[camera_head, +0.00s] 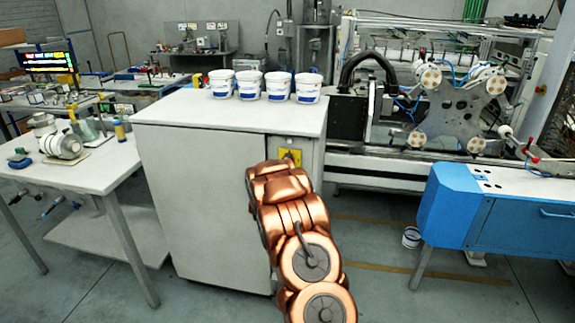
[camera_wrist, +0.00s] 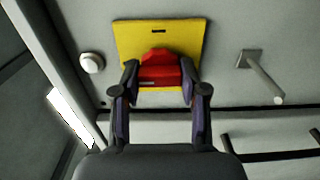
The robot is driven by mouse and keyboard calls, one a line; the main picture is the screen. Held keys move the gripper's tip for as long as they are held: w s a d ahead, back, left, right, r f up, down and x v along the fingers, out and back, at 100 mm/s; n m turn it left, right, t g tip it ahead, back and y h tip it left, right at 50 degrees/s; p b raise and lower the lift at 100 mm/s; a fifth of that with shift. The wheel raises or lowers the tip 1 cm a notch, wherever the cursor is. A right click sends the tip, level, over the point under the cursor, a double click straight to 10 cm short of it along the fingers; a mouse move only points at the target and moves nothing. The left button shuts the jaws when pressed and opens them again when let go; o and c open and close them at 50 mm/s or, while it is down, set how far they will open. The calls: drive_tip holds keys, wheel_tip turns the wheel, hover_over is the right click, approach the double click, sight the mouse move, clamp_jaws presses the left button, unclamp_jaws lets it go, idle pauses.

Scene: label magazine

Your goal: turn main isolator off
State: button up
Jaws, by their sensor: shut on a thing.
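The main isolator is a red knob (camera_wrist: 160,70) on a yellow plate (camera_wrist: 128,38), in the middle of the wrist view. My gripper (camera_wrist: 160,88) has one finger on each side of the red knob and is shut on it. In the head view the yellow plate (camera_head: 290,154) is on the upper front of the grey-white cabinet (camera_head: 205,190).
Several white tubs (camera_head: 250,85) stand on the cabinet top. In the wrist view a round white button (camera_wrist: 91,62) is left of the plate and a metal peg (camera_wrist: 262,78) is right.

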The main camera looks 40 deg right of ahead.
drive_tip(key=o, duration=1.2)
drive_tip(key=shift+c, duration=0.2)
drive_tip(key=shift+a, duration=0.15)
drive_tip(key=v, duration=1.1)
drive_tip(key=shift+s+a, duration=0.25)
drive_tip(key=shift+a, duration=0.1)
